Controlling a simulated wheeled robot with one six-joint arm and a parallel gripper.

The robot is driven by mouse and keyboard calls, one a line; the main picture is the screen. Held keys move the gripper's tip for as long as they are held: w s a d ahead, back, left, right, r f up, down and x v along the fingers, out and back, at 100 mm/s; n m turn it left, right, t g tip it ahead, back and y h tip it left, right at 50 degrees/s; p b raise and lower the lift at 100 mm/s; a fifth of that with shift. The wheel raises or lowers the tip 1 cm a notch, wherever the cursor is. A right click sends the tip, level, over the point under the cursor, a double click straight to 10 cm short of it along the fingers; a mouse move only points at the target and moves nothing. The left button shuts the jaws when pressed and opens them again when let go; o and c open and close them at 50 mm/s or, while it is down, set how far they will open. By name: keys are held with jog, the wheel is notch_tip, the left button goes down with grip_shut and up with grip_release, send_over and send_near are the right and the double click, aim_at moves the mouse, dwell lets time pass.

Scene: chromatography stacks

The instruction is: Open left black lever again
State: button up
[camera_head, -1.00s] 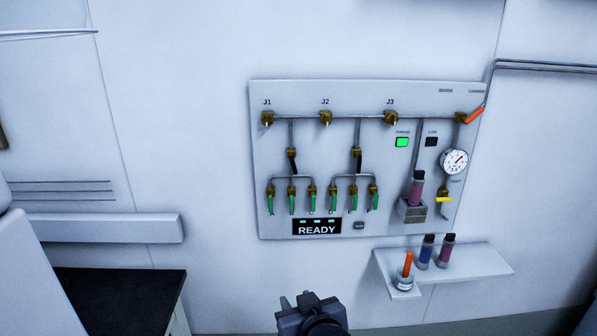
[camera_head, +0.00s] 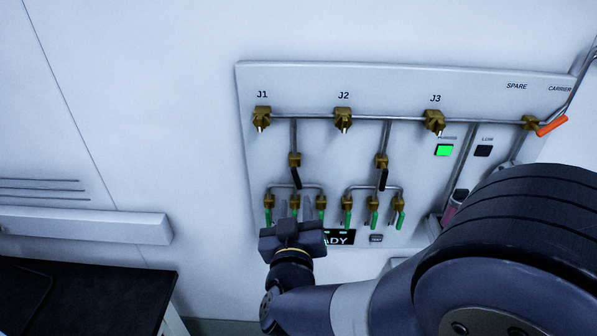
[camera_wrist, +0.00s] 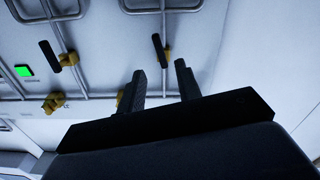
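The left black lever (camera_head: 296,178) hangs from its brass valve (camera_head: 294,159) on the wall panel, below J1, pointing down and slightly right. In the wrist view, which is turned over, this lever (camera_wrist: 157,49) shows just beyond the fingertips, roughly in line with the gap between them. My gripper (camera_head: 289,209) is below the lever in the head view, in front of the green levers. In the wrist view my gripper (camera_wrist: 159,67) has its two fingers apart with nothing held. I see no contact with the lever.
The right black lever (camera_head: 383,179) hangs similarly to the right. Several green levers (camera_head: 347,219) line the panel's lower part. My gripper partly covers the READY display (camera_head: 341,238). The green lamp (camera_head: 445,150) is lit. My arm hides the panel's lower right.

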aim_at(297, 181)
jog(key=w+p, duration=0.2)
jog(key=w, duration=0.7)
jog(key=shift+w+d, duration=0.15)
jog(key=shift+w, duration=0.1)
jog(key=shift+c, duration=0.5)
grip_shut()
